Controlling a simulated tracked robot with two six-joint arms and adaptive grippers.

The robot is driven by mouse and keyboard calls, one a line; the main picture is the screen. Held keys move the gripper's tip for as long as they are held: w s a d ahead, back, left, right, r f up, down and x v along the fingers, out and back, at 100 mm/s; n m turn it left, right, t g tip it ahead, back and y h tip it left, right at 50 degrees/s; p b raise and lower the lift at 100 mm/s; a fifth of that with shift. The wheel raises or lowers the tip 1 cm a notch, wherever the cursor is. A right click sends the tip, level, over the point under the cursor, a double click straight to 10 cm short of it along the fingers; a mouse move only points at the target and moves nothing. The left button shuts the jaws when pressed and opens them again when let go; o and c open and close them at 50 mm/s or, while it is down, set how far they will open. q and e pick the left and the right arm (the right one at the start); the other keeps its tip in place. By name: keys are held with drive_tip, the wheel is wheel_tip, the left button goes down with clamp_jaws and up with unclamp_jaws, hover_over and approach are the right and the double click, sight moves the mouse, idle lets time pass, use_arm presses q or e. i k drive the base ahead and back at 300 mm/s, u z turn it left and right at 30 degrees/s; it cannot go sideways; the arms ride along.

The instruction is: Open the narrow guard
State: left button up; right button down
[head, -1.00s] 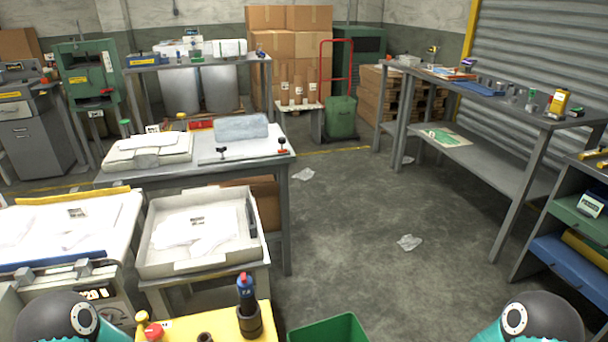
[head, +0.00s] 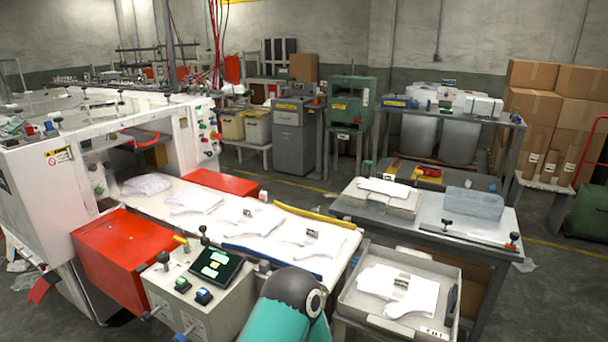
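A white film glove machine (head: 60,160) fills the left of the head view, with a white conveyor bed (head: 270,248) running out of it to the right. A large red box-shaped cover (head: 125,252) sits on the near side of the bed. A smaller, flatter red cover (head: 222,181) sits on its far side. Both look closed. I cannot tell from the picture which part is the narrow guard. A teal and black link of my own arm shows at the bottom middle. Neither gripper is in view.
A control box (head: 200,290) with a screen and buttons stands at the near side of the bed. A tray (head: 355,297) of white film gloves stands right of it. A grey table (head: 350,208) is behind. Open floor (head: 545,310) shows at the right.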

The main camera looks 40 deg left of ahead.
sight(215, 180)
drive_tip(key=z, duration=1.15)
drive_tip(key=i, duration=0.15)
drive_tip(key=u, duration=2.95)
drive_tip(key=k, duration=0.9)
drive_tip(key=u, duration=0.05)
drive_tip(key=i, duration=1)
drive_tip(key=u, duration=1.5)
